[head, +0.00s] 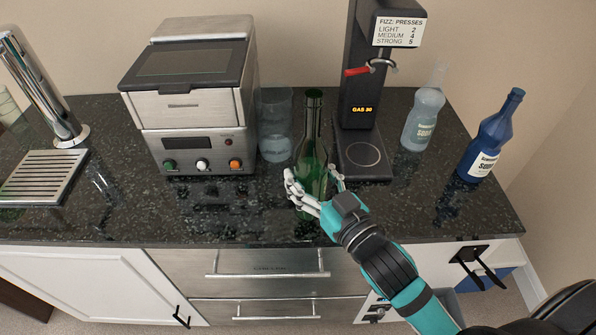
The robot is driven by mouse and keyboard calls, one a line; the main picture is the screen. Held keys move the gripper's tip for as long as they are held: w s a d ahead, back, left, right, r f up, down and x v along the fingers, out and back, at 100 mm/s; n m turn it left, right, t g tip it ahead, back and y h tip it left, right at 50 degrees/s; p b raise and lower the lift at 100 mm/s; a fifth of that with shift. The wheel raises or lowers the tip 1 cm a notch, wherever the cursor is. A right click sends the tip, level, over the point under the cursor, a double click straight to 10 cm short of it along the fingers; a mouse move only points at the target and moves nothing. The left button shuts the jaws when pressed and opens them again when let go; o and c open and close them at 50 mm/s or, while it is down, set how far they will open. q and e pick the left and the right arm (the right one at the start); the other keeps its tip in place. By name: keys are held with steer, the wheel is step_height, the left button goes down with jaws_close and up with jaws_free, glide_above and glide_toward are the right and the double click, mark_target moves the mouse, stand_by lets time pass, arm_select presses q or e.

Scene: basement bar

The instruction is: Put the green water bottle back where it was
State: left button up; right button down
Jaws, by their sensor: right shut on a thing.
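The green water bottle (313,137) is a tall dark-green glass bottle with a long neck. It is upright over the dark stone counter, left of the soda machine's base. My right gripper (313,190) comes in from the lower right and is shut around the bottle's lower body. The fingers hide part of the bottle's lower body, and I cannot tell whether its base touches the counter. My left gripper is not in view.
A soda machine (362,110) stands just right of the bottle. A clear glass pitcher (275,125) and a steel appliance (195,110) stand to the left. A pale bottle (424,120) and a blue bottle (489,140) stand at right. The front-left counter is mostly clear.

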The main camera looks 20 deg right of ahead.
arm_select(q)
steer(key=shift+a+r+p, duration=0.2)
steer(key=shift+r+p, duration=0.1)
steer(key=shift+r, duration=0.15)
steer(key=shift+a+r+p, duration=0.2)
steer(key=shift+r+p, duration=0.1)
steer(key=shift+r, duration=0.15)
arm_select(e)
steer(key=w+f, duration=0.3)
steer(key=w, duration=0.3)
steer(key=shift+f, duration=0.4)
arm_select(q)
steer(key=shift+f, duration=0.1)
arm_select(e)
steer(key=shift+a+f, duration=0.1)
steer(key=c, duration=0.8)
jaws_free()
steer(key=shift+f, duration=0.15)
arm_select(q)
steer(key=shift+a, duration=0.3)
arm_select(e)
steer(key=o, duration=0.5)
steer(key=shift+c, duration=0.2)
